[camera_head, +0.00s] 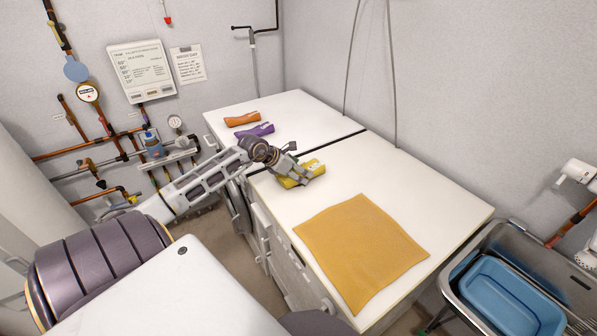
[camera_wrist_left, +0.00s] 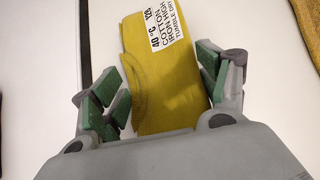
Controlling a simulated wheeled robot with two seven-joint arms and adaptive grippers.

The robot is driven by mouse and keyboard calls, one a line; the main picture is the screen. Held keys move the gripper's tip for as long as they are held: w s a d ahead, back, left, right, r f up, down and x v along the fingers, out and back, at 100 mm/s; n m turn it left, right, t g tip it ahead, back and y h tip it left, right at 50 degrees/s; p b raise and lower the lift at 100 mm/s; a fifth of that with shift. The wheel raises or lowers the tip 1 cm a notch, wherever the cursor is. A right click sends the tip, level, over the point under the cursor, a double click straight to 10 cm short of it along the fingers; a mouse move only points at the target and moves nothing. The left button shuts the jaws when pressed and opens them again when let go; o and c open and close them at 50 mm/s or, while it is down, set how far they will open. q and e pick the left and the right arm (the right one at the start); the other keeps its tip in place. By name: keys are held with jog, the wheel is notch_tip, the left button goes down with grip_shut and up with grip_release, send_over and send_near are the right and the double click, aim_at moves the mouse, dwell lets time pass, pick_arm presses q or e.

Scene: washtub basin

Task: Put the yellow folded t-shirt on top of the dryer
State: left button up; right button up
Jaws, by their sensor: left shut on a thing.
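The yellow folded t-shirt (camera_head: 316,166) is at the far left part of the nearer white machine top, close to the dark seam between the two machines. In the left wrist view the t-shirt (camera_wrist_left: 165,85) carries a white label with care text. My left gripper (camera_head: 297,172) is over the t-shirt from the left, and its green-padded fingers (camera_wrist_left: 160,95) are on either side of it, shut on it. The gripper hides part of the t-shirt. I cannot tell whether the t-shirt touches the surface. My right gripper is not in view.
The farther white machine top (camera_head: 290,108) holds an orange folded cloth (camera_head: 241,119) and a purple folded cloth (camera_head: 255,130). A flat mustard cloth (camera_head: 360,250) covers the front of the nearer machine top (camera_head: 440,205). A sink with a blue basin (camera_head: 505,300) stands at right.

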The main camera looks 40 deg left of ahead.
pick_arm(q)
jog(key=shift+f, duration=0.1)
jog(key=o, duration=1.1)
jog(key=v, duration=1.2)
dwell(0.3)
dwell(0.5)
